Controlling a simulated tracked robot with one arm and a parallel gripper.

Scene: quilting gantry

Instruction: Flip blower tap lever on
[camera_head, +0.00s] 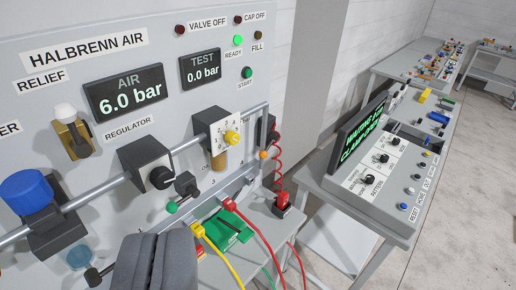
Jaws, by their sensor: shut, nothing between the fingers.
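My gripper (164,250) shows at the bottom edge, left of centre, as two dark grey fingers shut together with nothing between them. It is in front of the lower part of the grey air panel (130,55). No label reading blower shows, so I cannot tell which part is the blower tap lever. A small dark valve with a green-tipped lever (178,203) sits on the panel above the fingers, apart from them in the picture. A blue round part (80,258) is left of the fingers, and its lower side is partly cut off.
The AIR display (124,92) reads 6.0 bar and the TEST display (201,68) 0.0 bar. The green READY lamp (237,40) is lit. Yellow (219,258) and red (259,238) hoses hang right of my gripper. A control console (372,172) stands at right. Floor (455,225) is clear beyond.

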